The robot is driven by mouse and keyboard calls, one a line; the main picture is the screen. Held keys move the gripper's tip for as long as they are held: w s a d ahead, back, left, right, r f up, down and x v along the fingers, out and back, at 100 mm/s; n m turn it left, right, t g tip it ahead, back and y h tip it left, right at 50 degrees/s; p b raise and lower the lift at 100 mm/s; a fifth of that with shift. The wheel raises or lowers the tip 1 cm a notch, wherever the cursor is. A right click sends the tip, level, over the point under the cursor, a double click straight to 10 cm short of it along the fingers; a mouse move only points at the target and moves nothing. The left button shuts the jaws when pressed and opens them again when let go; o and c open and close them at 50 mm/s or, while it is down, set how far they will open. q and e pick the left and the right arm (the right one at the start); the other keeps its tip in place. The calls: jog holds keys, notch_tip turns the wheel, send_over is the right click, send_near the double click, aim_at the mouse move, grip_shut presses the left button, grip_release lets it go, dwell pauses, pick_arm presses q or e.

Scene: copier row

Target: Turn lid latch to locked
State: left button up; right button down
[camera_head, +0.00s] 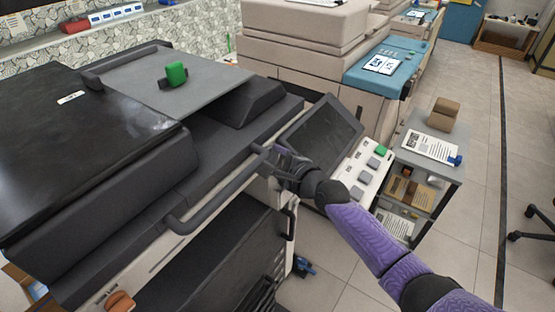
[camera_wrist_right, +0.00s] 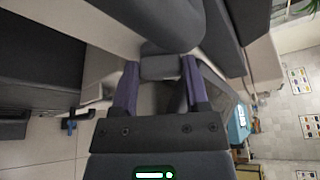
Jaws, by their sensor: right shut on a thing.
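The large copier has a dark lid (camera_head: 90,120) that lies down over its body. A dark grey bar handle (camera_head: 215,205) runs along the copier's front edge, and its rounded part shows close up in the wrist view (camera_wrist_right: 172,28). My left gripper is out of view.
A tilted screen (camera_head: 322,130) and a light button panel (camera_head: 362,172) stand right beside my right gripper. A green knob (camera_head: 176,75) sits on the grey top. A grey shelf cart (camera_head: 432,160) stands to the right. Floor (camera_head: 480,215) is open at the right.

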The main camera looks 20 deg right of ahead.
jog(key=shift+f, duration=0.1)
jog(key=shift+a+f+n+t+b, duration=0.1)
jog(key=shift+f+n+t+b, duration=0.15)
jog(key=shift+n+t+b, duration=0.5)
jog(key=n+b, duration=0.1)
jog(key=n, duration=0.2)
jog(key=shift+s+f+t+b, duration=0.1)
jog(key=shift+f+t+b, duration=0.05)
jog(key=shift+t+b, duration=0.15)
jog(key=shift+n+b, duration=0.35)
jog(key=shift+b, duration=0.05)
jog(key=shift+c, duration=0.4)
grip_release()
jog(key=shift+s, duration=0.1)
